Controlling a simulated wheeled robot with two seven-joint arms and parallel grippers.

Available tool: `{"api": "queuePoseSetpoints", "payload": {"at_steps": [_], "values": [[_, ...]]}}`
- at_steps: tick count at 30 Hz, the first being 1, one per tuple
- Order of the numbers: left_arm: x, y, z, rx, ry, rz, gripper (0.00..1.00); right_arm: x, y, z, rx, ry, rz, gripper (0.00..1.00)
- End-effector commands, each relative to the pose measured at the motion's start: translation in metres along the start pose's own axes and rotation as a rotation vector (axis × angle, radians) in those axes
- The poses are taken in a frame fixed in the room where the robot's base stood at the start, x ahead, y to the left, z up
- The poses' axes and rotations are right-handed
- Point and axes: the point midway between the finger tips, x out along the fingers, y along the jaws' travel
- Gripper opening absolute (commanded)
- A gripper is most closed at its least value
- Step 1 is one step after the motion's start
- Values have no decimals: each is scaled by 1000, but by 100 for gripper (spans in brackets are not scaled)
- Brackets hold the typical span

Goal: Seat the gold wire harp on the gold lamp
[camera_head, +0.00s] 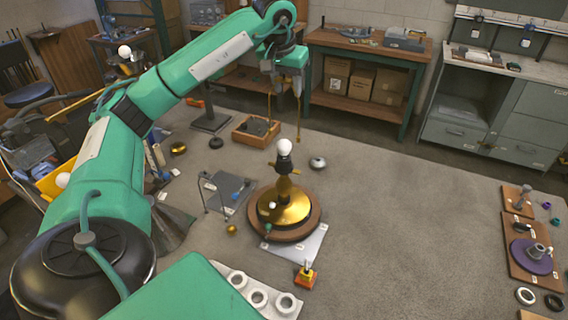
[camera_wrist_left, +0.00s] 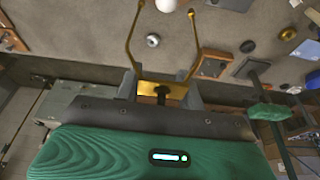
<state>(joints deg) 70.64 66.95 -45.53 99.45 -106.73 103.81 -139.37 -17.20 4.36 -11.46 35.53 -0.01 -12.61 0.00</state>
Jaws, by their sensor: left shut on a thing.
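The gold wire harp (camera_head: 298,112) hangs from my left gripper (camera_head: 285,85), with its two thin legs pointing down. In the left wrist view my left gripper (camera_wrist_left: 160,95) is shut on the harp's flat gold crosspiece (camera_wrist_left: 178,90), and the legs spread away from it. The gold lamp (camera_head: 288,206) stands upright below, with a white bulb (camera_head: 284,147) in a dark socket and short gold arms beside it. The harp is above the lamp and looks apart from it; the right leg's tip is near bulb height. The bulb also shows in the left wrist view (camera_wrist_left: 166,5). My right gripper is out of view.
The lamp rests on a round wooden base (camera_head: 312,225). A wooden tray (camera_head: 256,131), a wire stand (camera_head: 215,192) and a white holder with rings (camera_head: 258,298) surround it. Wooden boards with parts (camera_head: 520,262) lie far right. The mat right of the lamp is clear.

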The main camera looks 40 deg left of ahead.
Motion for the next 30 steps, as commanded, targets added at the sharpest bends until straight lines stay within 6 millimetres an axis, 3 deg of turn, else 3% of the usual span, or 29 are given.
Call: {"api": "queuePoseSetpoints", "payload": {"at_steps": [5, 30], "values": [[8, 0, 3, 0, 0, 0, 5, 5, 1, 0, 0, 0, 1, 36], [8, 1, 3, 0, 0, 0, 5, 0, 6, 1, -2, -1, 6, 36]]}}
